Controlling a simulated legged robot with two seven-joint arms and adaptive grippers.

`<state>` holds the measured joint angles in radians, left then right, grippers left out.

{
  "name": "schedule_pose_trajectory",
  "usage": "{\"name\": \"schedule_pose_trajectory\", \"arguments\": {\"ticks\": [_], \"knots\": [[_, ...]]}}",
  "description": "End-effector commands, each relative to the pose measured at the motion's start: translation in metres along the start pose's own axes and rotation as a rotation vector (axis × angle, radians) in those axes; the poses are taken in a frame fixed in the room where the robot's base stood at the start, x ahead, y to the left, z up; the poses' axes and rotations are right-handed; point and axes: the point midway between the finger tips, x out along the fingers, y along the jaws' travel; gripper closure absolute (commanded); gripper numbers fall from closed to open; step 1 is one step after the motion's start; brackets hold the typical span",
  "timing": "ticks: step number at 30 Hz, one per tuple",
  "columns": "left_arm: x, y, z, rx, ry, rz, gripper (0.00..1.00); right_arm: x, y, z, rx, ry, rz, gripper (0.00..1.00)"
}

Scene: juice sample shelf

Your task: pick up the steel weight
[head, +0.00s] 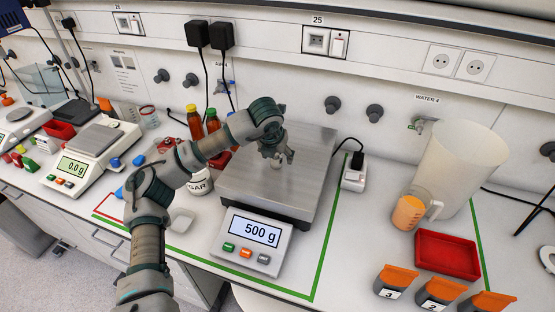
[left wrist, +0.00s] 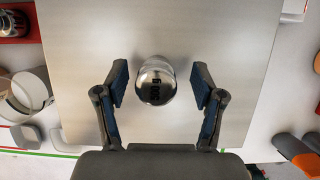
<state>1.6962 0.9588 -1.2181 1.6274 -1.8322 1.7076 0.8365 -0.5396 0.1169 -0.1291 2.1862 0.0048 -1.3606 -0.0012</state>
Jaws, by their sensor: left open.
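The steel weight (left wrist: 155,82) is a shiny rounded piece marked 500 g, standing on the steel plate of the scale (left wrist: 240,40). In the head view the weight (head: 276,162) is small and partly hidden by my left gripper. My left gripper (head: 283,156) is above the scale plate (head: 310,165). In the left wrist view my left gripper (left wrist: 160,85) is open, one finger on each side of the weight, with a gap on both sides. The scale display (head: 254,232) reads 500 g. My right gripper does not show.
A sugar jar (head: 199,182) and brown bottles (head: 195,122) stand left of the scale. A white socket block (head: 354,176) is at its right. Further right are a large clear jug (head: 462,165), an orange-filled beaker (head: 407,212) and a red tray (head: 447,256).

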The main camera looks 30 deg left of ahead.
Motion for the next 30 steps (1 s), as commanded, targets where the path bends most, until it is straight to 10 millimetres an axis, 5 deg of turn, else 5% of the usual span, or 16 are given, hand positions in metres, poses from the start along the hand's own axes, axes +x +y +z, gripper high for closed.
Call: {"name": "schedule_pose_trajectory", "arguments": {"ticks": [8, 17, 30], "knots": [[0.0060, 0.0025, 0.0003, -0.002, -0.001, -0.002, 0.31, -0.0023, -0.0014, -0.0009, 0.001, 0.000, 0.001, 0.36], [0.0060, 0.0015, 0.0004, -0.002, -0.001, -0.001, 1.00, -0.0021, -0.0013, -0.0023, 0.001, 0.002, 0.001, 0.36], [-0.0004, 0.0012, 0.0029, -0.002, -0.004, -0.002, 1.00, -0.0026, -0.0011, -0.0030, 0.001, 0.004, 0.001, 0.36]]}}
